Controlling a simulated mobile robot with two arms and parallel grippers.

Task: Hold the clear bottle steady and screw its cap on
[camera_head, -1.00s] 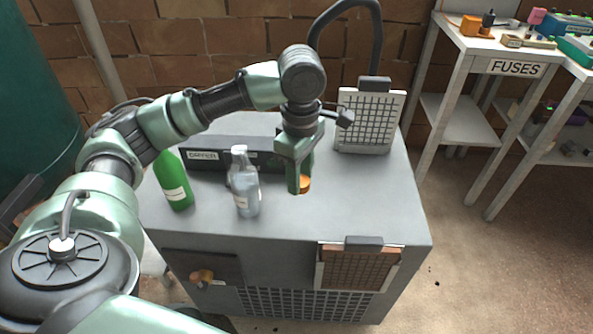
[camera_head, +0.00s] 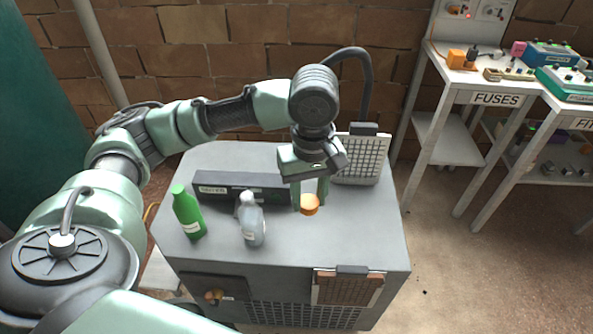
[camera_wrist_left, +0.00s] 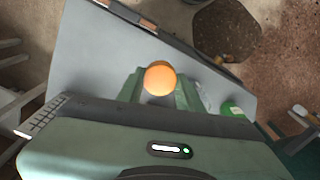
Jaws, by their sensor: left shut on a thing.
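The clear bottle (camera_head: 253,226) stands upright on the grey cabinet top in the head view, with a pale label and no orange cap on its neck. My left gripper (camera_head: 309,206) is to the right of the bottle, pointing down and shut on the orange cap (camera_head: 310,204). The cap also shows in the left wrist view (camera_wrist_left: 160,78), between the two green fingers (camera_wrist_left: 160,88). The cap and bottle are apart. My right gripper is in neither view.
A green bottle (camera_head: 188,214) stands left of the clear bottle. A dark labelled box (camera_head: 230,188) lies behind them. A white grid panel (camera_head: 362,160) stands at the back right. The cabinet top (camera_head: 350,235) is free at the right front. A fuses table (camera_head: 480,84) stands farther right.

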